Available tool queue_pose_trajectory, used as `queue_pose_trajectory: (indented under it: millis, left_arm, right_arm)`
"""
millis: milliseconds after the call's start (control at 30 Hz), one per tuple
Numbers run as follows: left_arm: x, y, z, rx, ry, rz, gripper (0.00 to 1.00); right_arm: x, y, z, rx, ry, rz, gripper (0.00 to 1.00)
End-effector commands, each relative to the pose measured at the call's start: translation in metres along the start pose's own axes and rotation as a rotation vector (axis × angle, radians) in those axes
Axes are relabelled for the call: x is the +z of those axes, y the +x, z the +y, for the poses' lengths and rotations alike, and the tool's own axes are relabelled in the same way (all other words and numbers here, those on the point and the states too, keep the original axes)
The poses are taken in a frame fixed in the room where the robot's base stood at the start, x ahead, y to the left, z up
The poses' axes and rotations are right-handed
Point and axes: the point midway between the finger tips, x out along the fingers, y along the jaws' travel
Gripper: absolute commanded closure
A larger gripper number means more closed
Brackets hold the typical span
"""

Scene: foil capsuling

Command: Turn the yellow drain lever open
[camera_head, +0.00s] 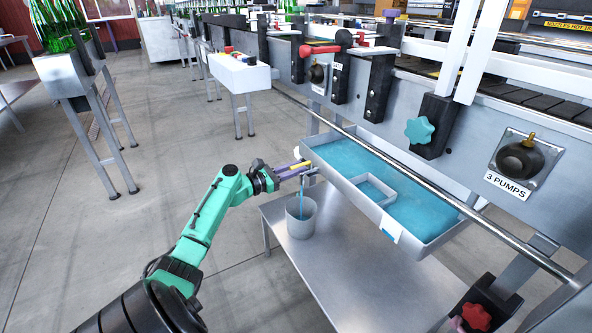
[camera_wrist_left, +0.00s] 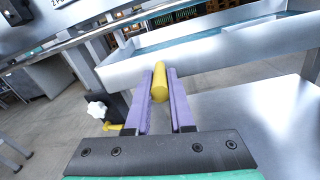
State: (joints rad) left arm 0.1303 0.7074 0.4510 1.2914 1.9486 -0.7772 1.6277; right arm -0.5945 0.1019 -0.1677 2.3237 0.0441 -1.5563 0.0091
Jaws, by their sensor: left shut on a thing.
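The yellow drain lever (camera_wrist_left: 159,84) lies between the two purple fingers of my left gripper (camera_wrist_left: 165,72) in the left wrist view. The gripper is shut on it. In the head view my left gripper (camera_head: 298,169) is at the near left corner of the grey tray (camera_head: 346,192), which holds blue liquid. The yellow lever is mostly hidden by the fingers there. A thin blue stream shows below the gripper, running down into a grey bucket (camera_head: 301,226). My right gripper is not in view.
The bucket stands on a low metal table (camera_head: 350,270) under the tray. A long metal rail (camera_head: 440,193) runs along the machine above the tray. A white box (camera_head: 240,74) on legs stands behind.

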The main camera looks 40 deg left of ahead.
Motion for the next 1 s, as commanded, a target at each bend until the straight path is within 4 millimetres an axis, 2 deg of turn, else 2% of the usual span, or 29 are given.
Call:
queue_pose_trajectory:
  millis: [133, 167, 200, 233, 533, 600, 667, 767, 1000]
  left_arm:
    - [0.000, 0.000, -0.001, -0.002, -0.001, 0.000, 1.00]
    - [0.000, 0.000, -0.001, -0.002, -0.001, 0.000, 0.68]
    - [0.000, 0.000, -0.001, -0.002, -0.001, 0.000, 0.52]
    - [0.000, 0.000, -0.001, -0.002, -0.001, 0.000, 0.49]
    - [0.000, -0.001, 0.000, 0.000, 0.000, 0.000, 0.49]
    - [0.000, -0.005, 0.000, 0.000, -0.001, 0.001, 0.49]
    - [0.001, -0.012, -0.001, -0.001, -0.001, 0.001, 0.49]
    - [0.002, -0.032, -0.001, 0.000, -0.002, 0.003, 0.49]
    - [0.002, -0.096, 0.000, 0.002, -0.003, 0.003, 0.49]
  right_arm:
    - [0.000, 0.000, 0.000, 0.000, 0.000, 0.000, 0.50]
    - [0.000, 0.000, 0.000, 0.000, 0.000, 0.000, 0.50]
    - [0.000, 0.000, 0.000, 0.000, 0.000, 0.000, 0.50]
    - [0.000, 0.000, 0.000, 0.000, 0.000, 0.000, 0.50]
    - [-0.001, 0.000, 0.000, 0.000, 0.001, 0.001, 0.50]
    - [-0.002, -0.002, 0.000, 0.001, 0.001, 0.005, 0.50]
    - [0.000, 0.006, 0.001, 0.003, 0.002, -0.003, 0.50]
    - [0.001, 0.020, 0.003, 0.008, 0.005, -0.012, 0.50]
    - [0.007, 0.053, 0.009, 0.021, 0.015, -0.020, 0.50]
